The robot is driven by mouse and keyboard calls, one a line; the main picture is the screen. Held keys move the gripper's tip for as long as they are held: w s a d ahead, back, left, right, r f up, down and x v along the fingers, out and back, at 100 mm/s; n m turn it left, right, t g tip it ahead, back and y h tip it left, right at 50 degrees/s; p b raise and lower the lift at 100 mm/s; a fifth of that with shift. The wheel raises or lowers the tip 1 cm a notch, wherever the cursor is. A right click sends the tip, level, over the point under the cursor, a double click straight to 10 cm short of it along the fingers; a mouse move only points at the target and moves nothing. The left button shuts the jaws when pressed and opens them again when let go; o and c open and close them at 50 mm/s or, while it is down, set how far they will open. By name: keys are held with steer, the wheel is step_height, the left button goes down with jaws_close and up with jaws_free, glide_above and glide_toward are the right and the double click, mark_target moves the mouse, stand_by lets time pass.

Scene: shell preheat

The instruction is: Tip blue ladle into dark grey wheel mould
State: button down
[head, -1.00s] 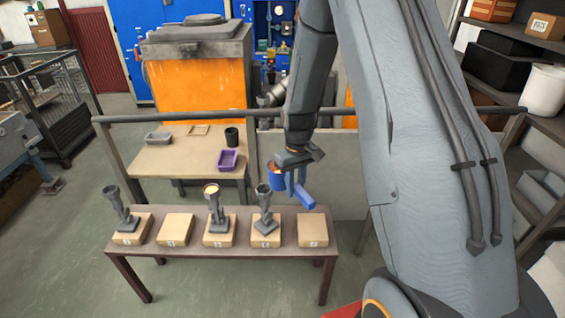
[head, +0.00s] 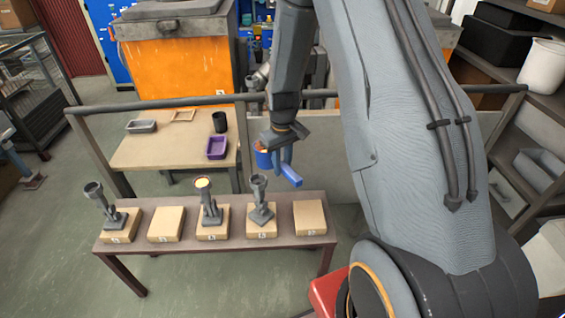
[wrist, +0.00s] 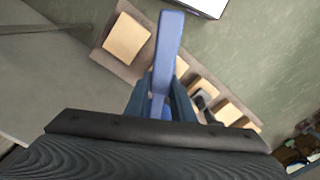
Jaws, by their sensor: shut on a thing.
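The blue ladle (head: 263,159) is held in the air with an orange glow at its bowl. Its blue handle (head: 291,176) points down to the right. My gripper (head: 285,152) is shut on it; the wrist view shows the fingers (wrist: 160,103) around the blue handle (wrist: 168,45). Three dark grey moulds with cup-like tops stand on blocks: a left one (head: 105,205), a middle one (head: 209,203) with a bright glowing top, and a right one (head: 261,200). The ladle appears above and behind the right one. I cannot tell which mould is the wheel.
The blocks stand on a brown bench (head: 187,237); the second block (head: 166,224) and the far right block (head: 310,217) are bare. Behind a rail (head: 180,103), a table (head: 165,155) holds a purple tray (head: 217,147), a black cup (head: 220,121) and a grey tray (head: 141,126).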

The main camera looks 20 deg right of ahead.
steer(key=shift+f, duration=1.35)
steer(key=shift+h, duration=0.7)
steer(key=shift+d+h, duration=0.15)
steer(key=shift+h, duration=0.15)
steer(key=shift+t+h+b, duration=0.6)
steer(key=shift+h+b, duration=0.9)
steer(key=shift+b, duration=4.45)
steer(key=shift+f+t+h+b, duration=0.15)
steer(key=shift+h+b, duration=0.45)
steer(key=shift+b, duration=1)
steer(key=shift+t+h+b, duration=0.15)
steer(key=shift+h+b, duration=0.45)
steer(key=shift+b, duration=1)
steer(key=shift+a+f+h+b, duration=0.2)
steer(key=shift+h+b, duration=1)
steer(key=shift+b, duration=1.35)
steer(key=shift+s+a+r+t+h+b, duration=0.2)
steer(key=shift+t+h+b, duration=0.3)
steer(key=shift+h+b, duration=0.85)
